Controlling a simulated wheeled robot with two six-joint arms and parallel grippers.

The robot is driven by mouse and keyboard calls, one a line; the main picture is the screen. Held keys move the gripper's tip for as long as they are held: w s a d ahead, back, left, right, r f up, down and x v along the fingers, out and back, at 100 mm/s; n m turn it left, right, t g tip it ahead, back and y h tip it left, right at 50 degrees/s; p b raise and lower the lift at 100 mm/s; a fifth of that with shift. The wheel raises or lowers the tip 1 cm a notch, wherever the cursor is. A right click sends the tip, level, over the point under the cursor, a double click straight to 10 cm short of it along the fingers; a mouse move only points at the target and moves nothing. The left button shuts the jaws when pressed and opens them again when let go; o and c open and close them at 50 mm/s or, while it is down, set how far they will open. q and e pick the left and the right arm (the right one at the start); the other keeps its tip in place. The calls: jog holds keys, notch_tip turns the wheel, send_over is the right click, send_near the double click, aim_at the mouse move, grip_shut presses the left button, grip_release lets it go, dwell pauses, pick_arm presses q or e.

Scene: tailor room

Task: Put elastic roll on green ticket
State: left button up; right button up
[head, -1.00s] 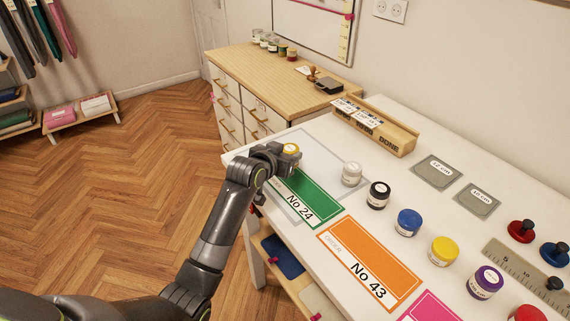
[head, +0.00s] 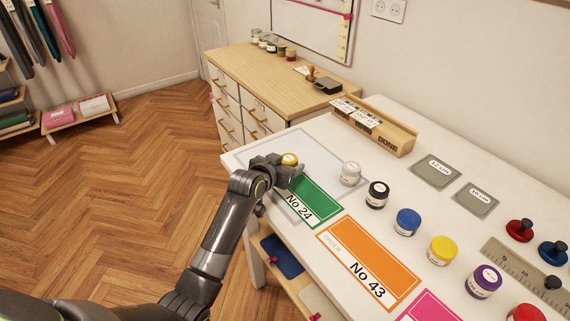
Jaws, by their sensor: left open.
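The green ticket (head: 315,205), marked No 24, lies flat on the white table, its left part covered by my left gripper. My left gripper (head: 284,169) is open, low at the ticket's upper left corner. A small roll with a yellow and white top (head: 289,159) shows at its fingers; its lower part is hidden, so I cannot tell whether it touches the table, the ticket or the fingers. I cannot tell for certain that this is the elastic roll. My right gripper is not in view.
A white jar (head: 350,173), a black jar (head: 378,194), a blue jar (head: 407,222) and a yellow jar (head: 442,250) stand in a row to the right. The orange ticket (head: 369,264) lies nearer. A wooden box (head: 385,131) stands at the back.

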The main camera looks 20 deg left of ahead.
pick_arm(q)
jog(key=shift+r, duration=0.2)
jog(key=v, duration=1.2)
